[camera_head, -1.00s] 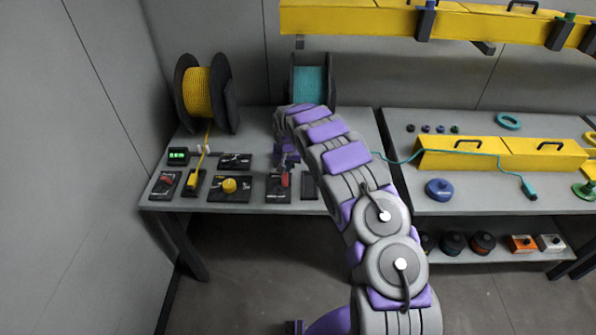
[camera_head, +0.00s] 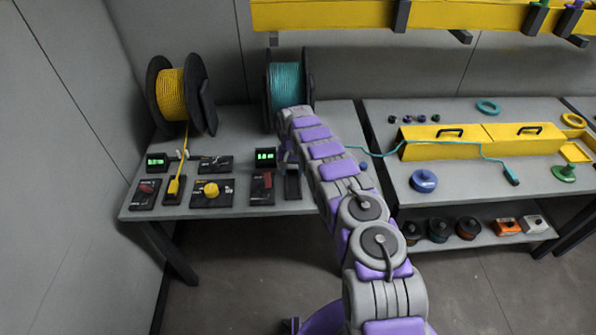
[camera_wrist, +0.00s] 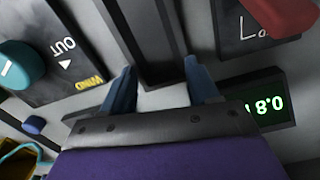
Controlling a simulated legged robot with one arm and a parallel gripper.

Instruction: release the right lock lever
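The right lock lever is a red handle (camera_head: 267,181) on a dark base plate (camera_head: 257,195) at the bench front. It also shows in the wrist view as a red handle (camera_wrist: 282,14) at the top right, partly cut off. My gripper (camera_wrist: 160,82) is open, with two blue-grey fingers spread apart and nothing between them. It is above a black slotted block (camera_wrist: 143,35) beside the lever plate, apart from the lever.
A lit green display (camera_head: 265,156) stands just behind the lever plate. A second red lever (camera_head: 146,188), a yellow cable holder (camera_head: 174,187) and a yellow knob (camera_head: 211,189) are to the left. A teal knob (camera_wrist: 14,62) is at left in the wrist view. Spools stand behind.

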